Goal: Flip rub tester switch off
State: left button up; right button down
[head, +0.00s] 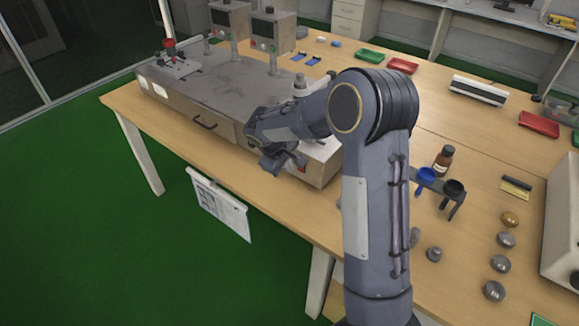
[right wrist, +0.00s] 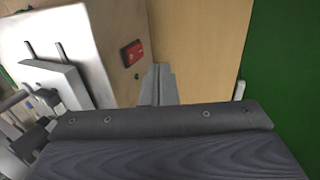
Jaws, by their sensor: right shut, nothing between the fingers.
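The rub tester (head: 200,95) is a long grey metal box on the wooden table, with its near end partly hidden behind my right arm. Its red rocker switch (right wrist: 132,53) sits on the side face in the right wrist view. A small red patch of the switch (head: 301,169) shows beside my gripper in the head view. My right gripper (right wrist: 158,76) is shut and empty, its fingertips just off the panel, a little to the right of and below the switch in the right wrist view. Contact with the switch is not visible. My left gripper is not in view.
A brown bottle (head: 443,160) and a holder with blue and black cups (head: 436,180) stand right of my arm. Several metal weights (head: 500,263) lie at the right. Red tray (head: 402,65) and green tray (head: 370,56) are farther back. A paper sheet (head: 220,207) hangs at the table's front edge.

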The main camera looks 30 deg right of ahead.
notch_tip(320, 180, up, 9)
jog(key=a, duration=0.1)
jog(key=shift+s+r, duration=0.15)
jog(key=shift+s, duration=0.05)
dwell(0.5)
